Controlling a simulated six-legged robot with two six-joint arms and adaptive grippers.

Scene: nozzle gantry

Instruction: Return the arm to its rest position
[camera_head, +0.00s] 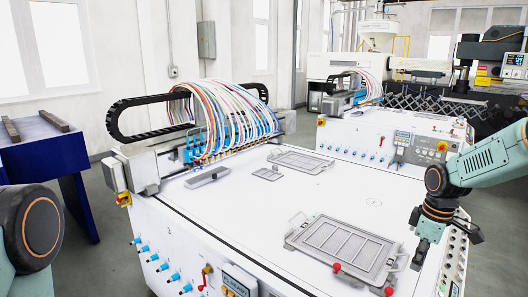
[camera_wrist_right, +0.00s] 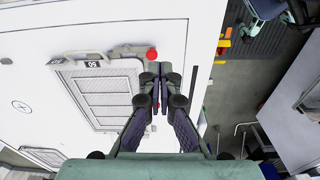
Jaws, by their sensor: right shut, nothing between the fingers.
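My right gripper (camera_head: 421,258) hangs from the arm coming in from the right, over the right edge of the white machine table (camera_head: 230,215). In the right wrist view, my right gripper (camera_wrist_right: 158,73) points away from the camera with its fingers together and nothing between them. It is beside the grey framed tray (camera_head: 343,246) and apart from it. Only a dark and green joint of my left arm shows at the left edge of the head view; the left gripper is out of view.
The tray has red knobs (camera_head: 389,291) by it. Smaller grey plates (camera_head: 300,161) lie farther back. A gantry with coloured hoses (camera_head: 225,110) spans the table's far left. A control panel (camera_head: 402,140) stands on the second machine behind. A blue bench (camera_head: 50,160) is at left. Floor lies beyond the table's edge.

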